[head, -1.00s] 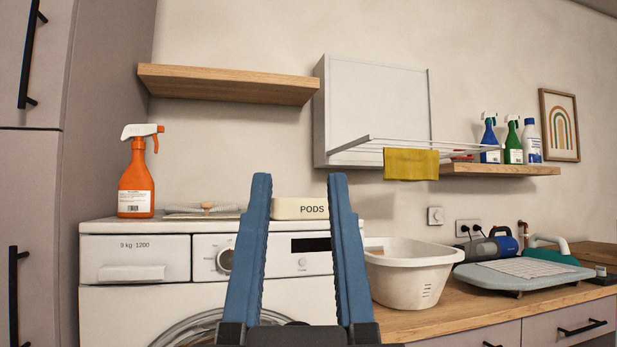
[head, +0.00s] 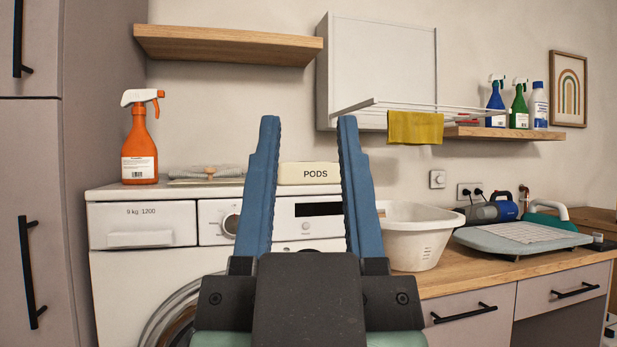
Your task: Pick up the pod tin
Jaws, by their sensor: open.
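The pod tin (head: 310,173) is a cream, low box marked "PODS". It sits on top of the white washing machine (head: 140,210), toward the back by the wall. My gripper (head: 308,122) is open and empty, with two long blue fingers pointing up in the picture. The tin shows between the fingers, beyond them, and no contact can be seen. The right finger hides or borders the tin's right end.
An orange spray bottle (head: 140,138) and a flat item with a brush-like top (head: 208,173) stand left of the tin. A white basin (head: 415,236) is on the wooden counter at right. A wooden shelf (head: 230,45) and a drying rack (head: 400,108) jut out above.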

